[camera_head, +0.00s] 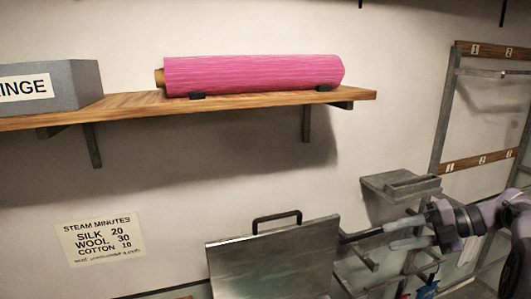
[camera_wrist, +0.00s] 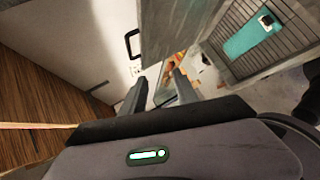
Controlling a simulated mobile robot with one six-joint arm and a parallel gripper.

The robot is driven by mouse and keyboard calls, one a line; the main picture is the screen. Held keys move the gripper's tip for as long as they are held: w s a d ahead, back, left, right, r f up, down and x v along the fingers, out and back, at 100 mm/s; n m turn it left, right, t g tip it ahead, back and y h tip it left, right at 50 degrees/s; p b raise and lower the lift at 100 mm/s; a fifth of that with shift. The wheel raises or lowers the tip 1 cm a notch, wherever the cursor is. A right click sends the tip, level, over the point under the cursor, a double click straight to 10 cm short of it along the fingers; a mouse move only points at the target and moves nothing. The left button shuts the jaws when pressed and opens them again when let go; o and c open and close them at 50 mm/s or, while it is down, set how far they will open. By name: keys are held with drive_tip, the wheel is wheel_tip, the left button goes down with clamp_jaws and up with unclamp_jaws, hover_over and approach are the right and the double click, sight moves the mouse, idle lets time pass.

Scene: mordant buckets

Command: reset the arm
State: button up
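My arm reaches in from the right in the head view, with my gripper (camera_head: 393,234) pointing left beside a metal box or lid (camera_head: 275,262) with a dark handle. The dark handle (camera_wrist: 132,43) shows beyond the left finger, and a metal panel (camera_wrist: 170,25) rises beyond the right one. I cannot tell how close the fingertips are to the metal.
A wooden shelf (camera_head: 130,103) on the wall holds a pink roll (camera_head: 255,75) and a grey box (camera_head: 75,85). A steam-minutes sign (camera_head: 101,238) hangs below. A small grey ledge (camera_head: 400,184) and a numbered rack (camera_head: 447,110) are near my arm.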

drive_tip(key=a+f+n+g+h+b, duration=0.15)
drive_tip(key=a+f+n+b, duration=0.25)
drive_tip(key=a, duration=0.6)
drive_tip(key=s+a+f+n+h+b, duration=0.3)
drive_tip(key=s+a+f+n+b, duration=0.35)
drive_tip(key=f+n+b, duration=0.35)
drive_tip(key=s+a+f+n+h+b, duration=0.3)
drive_tip(key=s+a+f+n+b, duration=0.35)
drive_tip(key=s+f+b, duration=0.35)
drive_tip(key=s+a+f+n+t+h+b, duration=0.1)
drive_tip(key=s+f+n+b, duration=0.4)
drive_tip(key=f+n+b, duration=0.2)
drive_tip(key=s+a+f+n+t+h+b, duration=0.1)
drive_tip(key=s+f+n+b, duration=0.5)
drive_tip(key=f+n, duration=0.3)
wheel_tip(320, 180, down, 2)
drive_tip(key=shift+f+n+t+b, duration=0.25)
drive_tip(key=shift+n+t+b, duration=0.1)
drive_tip(key=shift+b, duration=0.35)
